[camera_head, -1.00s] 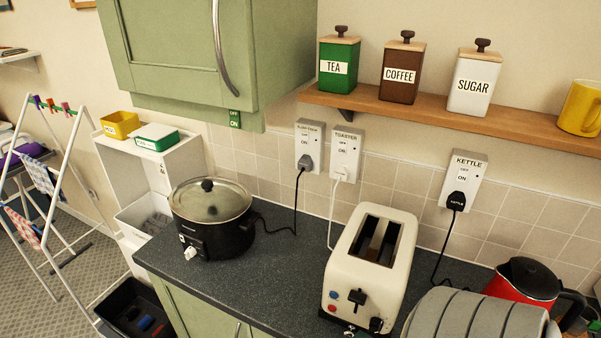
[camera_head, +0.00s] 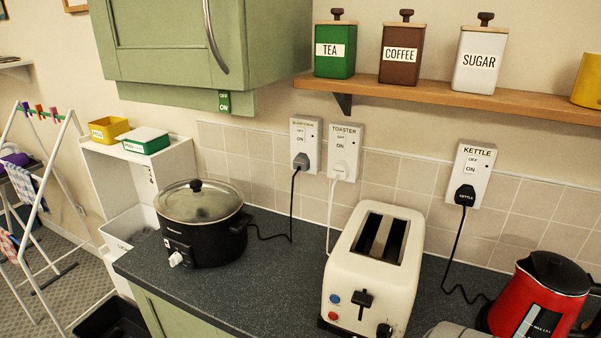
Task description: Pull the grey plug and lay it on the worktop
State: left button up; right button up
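The grey plug (camera_head: 301,161) sits in the left wall socket (camera_head: 304,133), whose small label seems to read slow cooker. Its black cord hangs down to the worktop (camera_head: 275,285) and leads to the black slow cooker (camera_head: 205,240). A white plug (camera_head: 340,171) sits in the toaster socket (camera_head: 345,140) close on its right. A black plug (camera_head: 465,195) sits in the kettle socket (camera_head: 477,164) further right. Neither gripper is in view.
The cream toaster (camera_head: 372,265) stands on the worktop below the sockets, with the red kettle (camera_head: 530,300) to its right. A wooden shelf (camera_head: 430,93) with canisters and a green cupboard (camera_head: 160,45) overhang the wall. Worktop between slow cooker and toaster is clear.

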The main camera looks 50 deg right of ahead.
aim_at(302, 163)
jog(key=i+j, duration=0.45)
jog(key=i+j+z, duration=0.1)
jog(key=z, duration=2.2)
